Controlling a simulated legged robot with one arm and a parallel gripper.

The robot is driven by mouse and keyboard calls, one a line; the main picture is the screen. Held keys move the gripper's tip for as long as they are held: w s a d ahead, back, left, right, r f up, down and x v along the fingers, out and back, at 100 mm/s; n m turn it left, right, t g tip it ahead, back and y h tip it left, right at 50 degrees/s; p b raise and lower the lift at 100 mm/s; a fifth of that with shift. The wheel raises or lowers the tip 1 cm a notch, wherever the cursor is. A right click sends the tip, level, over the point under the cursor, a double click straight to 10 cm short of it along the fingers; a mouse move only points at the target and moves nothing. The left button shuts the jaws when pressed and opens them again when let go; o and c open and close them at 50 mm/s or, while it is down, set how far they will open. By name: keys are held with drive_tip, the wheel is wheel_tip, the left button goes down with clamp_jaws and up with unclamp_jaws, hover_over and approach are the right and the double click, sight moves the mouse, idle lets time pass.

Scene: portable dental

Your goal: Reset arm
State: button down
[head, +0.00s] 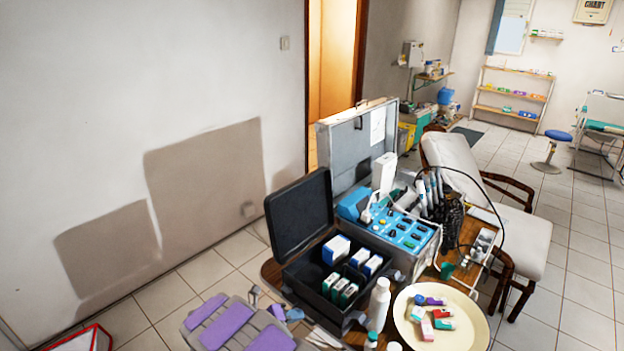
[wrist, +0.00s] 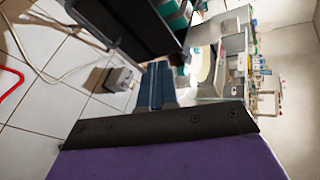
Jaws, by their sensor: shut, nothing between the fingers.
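My gripper (wrist: 165,128) shows in the wrist view as a dark bolted edge with a purple face behind it, across the bottom of the picture. It is shut and holds nothing. In the head view I cannot make out my gripper with certainty.
An open black case (head: 300,212) with small boxes stands beside a blue dental unit (head: 405,238). A white bottle (head: 379,304) and a cream plate (head: 470,325) with coloured pieces are at the front. A padded chair (head: 446,156) stands behind. Tiled floor (head: 572,292) is open at right.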

drive_tip(key=s+d+r+m+g, duration=0.2)
drive_tip(key=d+r+m, duration=0.4)
drive_tip(key=d, duration=0.1)
drive_tip(key=s+d+r+m+g, duration=0.3)
drive_tip(key=d+r+m, duration=0.2)
drive_tip(key=d+r, duration=0.2)
drive_tip(key=s+d+r+m+g+y, duration=0.2)
drive_tip(key=s+d+r+m+g, duration=0.1)
drive_tip(key=s+d+r+m, duration=0.8)
drive_tip(key=s+a+r+m+y, duration=0.1)
drive_tip(key=s+m+y, duration=0.3)
drive_tip(key=s+m, duration=0.4)
drive_tip(key=s+a+r+m+g+y, duration=0.1)
drive_tip(key=s+a+m+y, duration=0.2)
drive_tip(key=s+m, duration=0.6)
drive_tip(key=shift+s+a+m+y, duration=0.3)
drive_tip(key=shift+s+a+y, duration=0.15)
drive_tip(key=shift+s, duration=4.45)
